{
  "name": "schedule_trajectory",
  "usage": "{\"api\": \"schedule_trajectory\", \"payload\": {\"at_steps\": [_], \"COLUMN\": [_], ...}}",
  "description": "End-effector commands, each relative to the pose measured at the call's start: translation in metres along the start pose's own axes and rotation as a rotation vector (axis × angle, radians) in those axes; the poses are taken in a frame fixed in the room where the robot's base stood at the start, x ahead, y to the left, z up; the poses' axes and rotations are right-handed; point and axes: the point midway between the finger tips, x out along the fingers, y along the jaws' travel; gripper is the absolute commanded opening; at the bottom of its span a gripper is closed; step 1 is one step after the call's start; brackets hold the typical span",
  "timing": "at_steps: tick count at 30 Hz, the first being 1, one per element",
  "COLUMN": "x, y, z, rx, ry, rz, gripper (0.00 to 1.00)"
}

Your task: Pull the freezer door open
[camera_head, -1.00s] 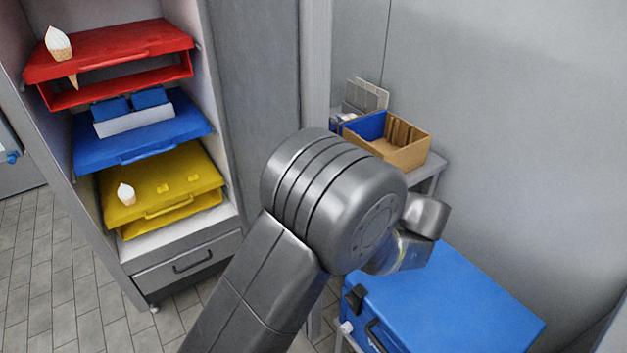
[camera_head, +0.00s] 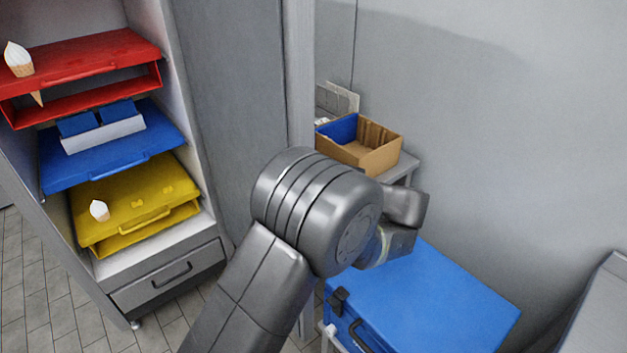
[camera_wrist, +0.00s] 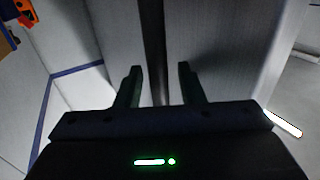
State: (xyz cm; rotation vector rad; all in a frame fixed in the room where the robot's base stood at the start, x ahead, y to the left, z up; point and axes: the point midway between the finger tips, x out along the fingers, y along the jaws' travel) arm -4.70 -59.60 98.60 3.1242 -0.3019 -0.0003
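My gripper (camera_wrist: 159,70) is open in the wrist view, its two dark fingers apart with nothing held between them. A dark vertical strip (camera_wrist: 155,45) runs between pale flat panels beyond the fingertips. I cannot tell whether it is a gap, an edge or a handle, or whether the fingers touch it. No freezer door can be made out for certain in either view. In the head view my own arm hides the gripper's fingers.
A tall open cabinet with red (camera_head: 85,58), blue (camera_head: 110,150) and yellow cases (camera_head: 135,195) stands left. A cardboard box (camera_head: 375,158) sits on a shelf at the back. A blue case (camera_head: 430,300) lies below my arm. A grey unit (camera_head: 597,310) stands at right.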

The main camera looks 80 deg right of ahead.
Motion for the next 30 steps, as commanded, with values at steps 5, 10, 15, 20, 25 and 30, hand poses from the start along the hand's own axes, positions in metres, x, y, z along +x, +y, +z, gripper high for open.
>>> {"api": "schedule_trajectory", "payload": {"at_steps": [5,10,15,20,25,30], "x": [-0.001,-0.011,-0.043,-0.084,-0.116,-0.127], "y": [0.000,0.000,0.001,0.001,0.000,0.001], "z": [0.001,0.002,0.003,0.003,-0.004,-0.004], "rx": [0.002,0.002,0.000,-0.001,0.002,0.004], "ry": [0.000,-0.001,0.000,-0.001,0.000,0.000], "rz": [0.001,0.004,0.005,0.005,0.001,0.001], "gripper": [0.35,0.35,0.35,0.35,0.35,0.35]}}
